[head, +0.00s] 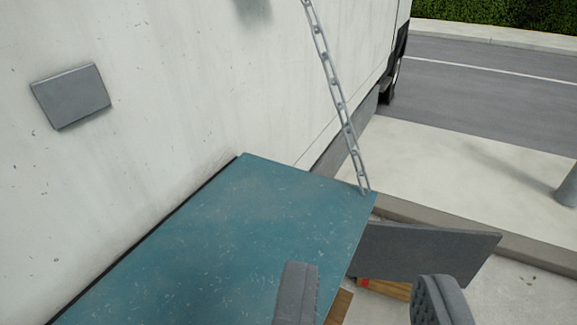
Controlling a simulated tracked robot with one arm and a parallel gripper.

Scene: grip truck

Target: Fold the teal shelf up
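The teal shelf (225,235) sticks out flat from the white truck wall, its long inner edge along the wall. A metal chain (336,95) runs from above down to the shelf's far outer corner. My gripper (365,300) is at the bottom of the view with its two grey fingers wide apart. The left finger overlaps the shelf's outer edge in the picture; the right finger is beyond that edge. Nothing shows held between them. The near end of the shelf is cut off by the frame.
A grey box (72,97) is fixed to the truck wall (180,80) at the upper left. A dark grey panel (425,250) stands beyond the shelf's outer edge, near wooden pieces (385,289). A grey post (568,185) stands at the right. The pavement (470,165) beyond is clear.

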